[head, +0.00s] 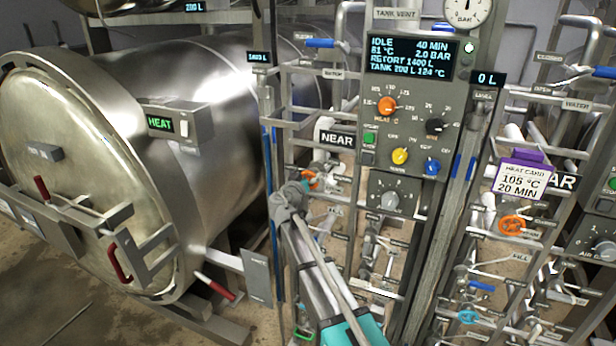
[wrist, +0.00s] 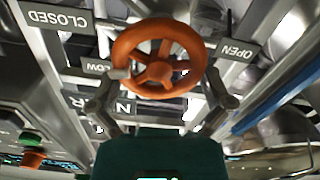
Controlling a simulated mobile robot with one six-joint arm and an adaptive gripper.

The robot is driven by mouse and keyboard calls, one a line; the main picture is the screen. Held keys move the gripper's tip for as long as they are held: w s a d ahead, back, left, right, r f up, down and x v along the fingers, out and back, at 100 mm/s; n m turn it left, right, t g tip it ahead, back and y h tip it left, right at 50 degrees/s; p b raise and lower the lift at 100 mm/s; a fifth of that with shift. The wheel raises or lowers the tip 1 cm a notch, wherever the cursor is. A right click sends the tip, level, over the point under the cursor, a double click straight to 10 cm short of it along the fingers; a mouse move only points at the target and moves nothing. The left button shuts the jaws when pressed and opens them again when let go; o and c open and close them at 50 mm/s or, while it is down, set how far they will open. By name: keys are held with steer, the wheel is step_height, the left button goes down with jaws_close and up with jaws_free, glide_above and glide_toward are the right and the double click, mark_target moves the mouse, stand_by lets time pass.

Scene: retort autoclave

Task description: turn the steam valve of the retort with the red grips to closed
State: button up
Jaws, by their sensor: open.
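The retort with red grips (head: 215,120) is the big steel vessel at left in the head view; its red grips (head: 120,262) are on the door side. An orange handwheel (head: 310,181) sits on the pipework beside it, partly hidden by my gripper (head: 290,197). In the wrist view the orange handwheel (wrist: 158,73) fills the upper middle, between a CLOSED sign (wrist: 57,17) at left and an OPEN sign (wrist: 237,50) at right. My gripper (wrist: 160,92) is open, one finger on each side of the wheel's lower part. I cannot tell whether they touch the rim.
Another orange handwheel (head: 511,225) is further right, below a heat card (head: 521,181). Pipes and blue-handled levers crowd the space around my arm.

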steer(key=c, duration=0.8)
steer(key=shift+o, duration=0.2)
steer(key=shift+s+d+m, duration=0.1)
steer(key=shift+d+m, duration=0.05)
steer(key=shift+m, duration=1.35)
steer(key=o, duration=0.8)
steer(key=shift+c, duration=0.2)
